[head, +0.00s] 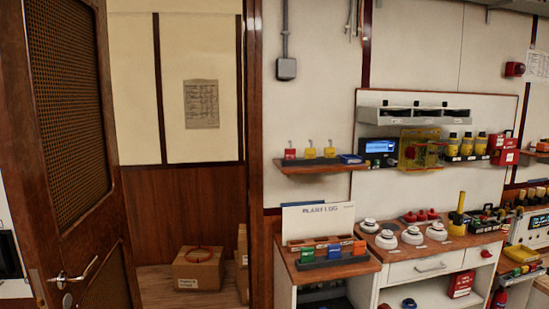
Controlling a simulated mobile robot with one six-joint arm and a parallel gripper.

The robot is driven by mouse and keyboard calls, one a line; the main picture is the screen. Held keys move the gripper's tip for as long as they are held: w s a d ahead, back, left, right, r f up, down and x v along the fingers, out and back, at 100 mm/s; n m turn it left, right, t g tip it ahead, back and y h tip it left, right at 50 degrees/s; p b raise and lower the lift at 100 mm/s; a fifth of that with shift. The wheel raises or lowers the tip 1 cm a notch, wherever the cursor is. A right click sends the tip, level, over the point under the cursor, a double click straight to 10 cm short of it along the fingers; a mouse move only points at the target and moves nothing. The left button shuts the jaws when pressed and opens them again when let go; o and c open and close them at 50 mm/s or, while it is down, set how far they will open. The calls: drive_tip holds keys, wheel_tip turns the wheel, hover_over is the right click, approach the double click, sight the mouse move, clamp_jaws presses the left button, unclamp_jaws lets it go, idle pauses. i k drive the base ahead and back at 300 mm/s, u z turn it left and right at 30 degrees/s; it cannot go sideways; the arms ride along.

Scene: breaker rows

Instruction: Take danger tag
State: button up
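No thing in the head view can be read for certain as the danger tag. A small red block (290,154) and two small yellow blocks, one in the middle (310,153) and one to its right (330,152), stand on the wooden wall shelf (310,167), each with a thin upright piece on top. A dark rack (332,262) with green, blue and orange pieces sits on the left cabinet top. A red box (462,284) with pale marks stands on the lower shelf at the right. My gripper is not in view.
An open wooden door (75,130) fills the left side. Cardboard boxes (198,268) stand beyond the doorway. A white drawer (425,268) is shut.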

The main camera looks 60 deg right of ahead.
sight(289, 153)
drive_tip(key=u, duration=0.8)
drive_tip(key=k, duration=0.9)
drive_tip(key=z, duration=1.05)
drive_tip(key=i, duration=1)
drive_tip(key=z, duration=0.05)
